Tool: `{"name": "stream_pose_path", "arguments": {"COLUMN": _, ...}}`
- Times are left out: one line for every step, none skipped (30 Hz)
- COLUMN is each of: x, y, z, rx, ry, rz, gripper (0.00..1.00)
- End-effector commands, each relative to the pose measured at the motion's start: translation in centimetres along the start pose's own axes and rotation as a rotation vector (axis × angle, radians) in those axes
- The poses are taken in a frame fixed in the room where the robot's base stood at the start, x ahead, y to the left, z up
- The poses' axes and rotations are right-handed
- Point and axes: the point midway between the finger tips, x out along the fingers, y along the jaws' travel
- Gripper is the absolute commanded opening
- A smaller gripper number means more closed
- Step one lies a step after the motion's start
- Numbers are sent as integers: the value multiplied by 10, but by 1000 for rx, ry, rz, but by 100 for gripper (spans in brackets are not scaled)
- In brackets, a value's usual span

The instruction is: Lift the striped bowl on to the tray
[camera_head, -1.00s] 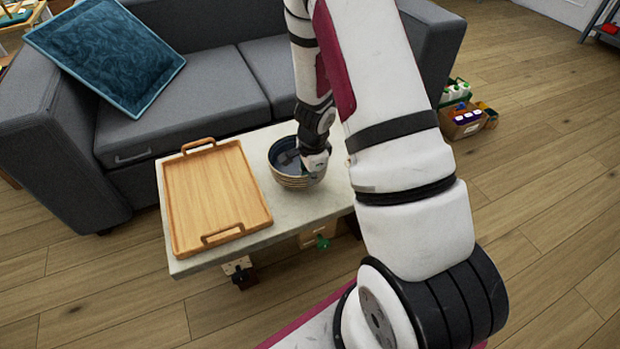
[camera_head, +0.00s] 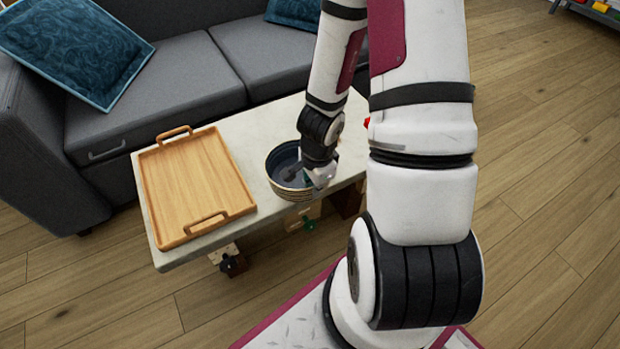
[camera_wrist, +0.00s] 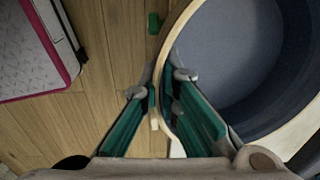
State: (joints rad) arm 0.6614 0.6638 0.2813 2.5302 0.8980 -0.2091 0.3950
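The striped bowl (camera_head: 289,188), dark blue-grey inside with pale and dark bands outside, is over the right part of the low table (camera_head: 247,150), close to its front edge. I cannot tell whether its base touches the top. My gripper (camera_head: 318,176) reaches down at the bowl's right side. In the wrist view, the teal fingers (camera_wrist: 160,88) are closed on the rim of the bowl (camera_wrist: 235,60), one inside and one outside. The wooden tray (camera_head: 195,185), with two raised handles, lies empty on the table to the left of the bowl.
A grey sofa (camera_head: 185,75) with blue cushions (camera_head: 75,45) stands behind the table. Small items, one green (camera_head: 309,224), show below the table's front edge. The wooden floor (camera_head: 80,290) in front is mostly clear.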

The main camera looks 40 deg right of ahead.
Motion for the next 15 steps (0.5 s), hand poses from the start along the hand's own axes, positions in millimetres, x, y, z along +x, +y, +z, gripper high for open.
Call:
{"name": "stream_pose_path", "arguments": {"x": -3, "y": 3, "z": -1, "rx": 2, "ry": -1, "rz": 5, "gripper": 0}}
{"name": "stream_pose_path", "arguments": {"x": -3, "y": 4, "z": 0, "rx": 1, "ry": -2, "rz": 7, "gripper": 0}}
{"name": "stream_pose_path", "arguments": {"x": -4, "y": 6, "z": -1, "rx": 0, "ry": -1, "rz": 8, "gripper": 0}}
{"name": "stream_pose_path", "arguments": {"x": -4, "y": 8, "z": -1, "rx": 0, "ry": -2, "rz": 8, "gripper": 0}}
{"name": "stream_pose_path", "arguments": {"x": -5, "y": 9, "z": 0, "rx": 1, "ry": -3, "rz": 8, "gripper": 0}}
{"name": "stream_pose_path", "arguments": {"x": -6, "y": 11, "z": 0, "rx": 2, "ry": -5, "rz": 7, "gripper": 0}}
{"name": "stream_pose_path", "arguments": {"x": -6, "y": 12, "z": 1, "rx": 1, "ry": -6, "rz": 5, "gripper": 0}}
{"name": "stream_pose_path", "arguments": {"x": -7, "y": 13, "z": 1, "rx": 3, "ry": -8, "rz": 3, "gripper": 0}}
{"name": "stream_pose_path", "arguments": {"x": -8, "y": 14, "z": 2, "rx": 5, "ry": -11, "rz": -1, "gripper": 0}}
{"name": "stream_pose_path", "arguments": {"x": -9, "y": 15, "z": 3, "rx": 7, "ry": -13, "rz": -4, "gripper": 0}}
{"name": "stream_pose_path", "arguments": {"x": -10, "y": 16, "z": 4, "rx": 8, "ry": -15, "rz": -9, "gripper": 0}}
{"name": "stream_pose_path", "arguments": {"x": -12, "y": 16, "z": 5, "rx": 11, "ry": -18, "rz": -15, "gripper": 0}}
{"name": "stream_pose_path", "arguments": {"x": -12, "y": 16, "z": 6, "rx": 14, "ry": -21, "rz": -20, "gripper": 0}}
{"name": "stream_pose_path", "arguments": {"x": -13, "y": 17, "z": 7, "rx": 15, "ry": -22, "rz": -23, "gripper": 0}}
{"name": "stream_pose_path", "arguments": {"x": -13, "y": 22, "z": 6, "rx": 11, "ry": -19, "rz": -19, "gripper": 0}}
